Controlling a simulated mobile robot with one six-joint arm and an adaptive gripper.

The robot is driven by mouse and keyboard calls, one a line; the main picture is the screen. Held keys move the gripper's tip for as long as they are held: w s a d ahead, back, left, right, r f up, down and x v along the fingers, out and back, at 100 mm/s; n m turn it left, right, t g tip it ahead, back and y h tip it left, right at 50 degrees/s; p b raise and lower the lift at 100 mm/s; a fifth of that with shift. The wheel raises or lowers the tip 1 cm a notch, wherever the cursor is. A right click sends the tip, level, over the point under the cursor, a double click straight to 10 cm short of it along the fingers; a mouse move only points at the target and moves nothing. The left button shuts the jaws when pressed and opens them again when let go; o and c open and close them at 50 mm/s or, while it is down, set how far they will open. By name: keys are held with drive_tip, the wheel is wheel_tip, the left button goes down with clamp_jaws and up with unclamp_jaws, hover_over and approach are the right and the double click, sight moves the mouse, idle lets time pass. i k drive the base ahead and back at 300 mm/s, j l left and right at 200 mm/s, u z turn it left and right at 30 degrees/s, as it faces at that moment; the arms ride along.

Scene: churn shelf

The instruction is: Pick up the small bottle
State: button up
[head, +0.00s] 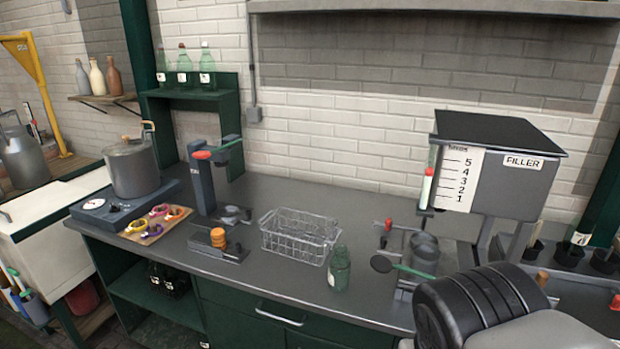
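A small green glass bottle (339,270) stands upright on the dark counter (285,270), just right of a wire basket (300,237) and near the counter's front edge. It has a short neck and a small pale label low on its side. Several other bottles are in view: a row of taller green bottles (184,66) stands on a green raised shelf at the back left. My arm shows as a black and grey part at the bottom right. The fingers of my gripper are not visible, so its place relative to the bottle does not show.
Right of the bottle are a metal cup (424,253) on a fixture and a grey filler box (488,170). Left are a press stand (205,183), a fixture with orange discs (218,239) and a pot (132,167) on a scale. The counter in front of the basket is clear.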

sight(576, 238)
drive_tip(key=z, duration=1.4)
drive_tip(key=i+l+u, duration=0.15)
drive_tip(key=i+l, duration=0.2)
drive_tip(key=i, duration=0.05)
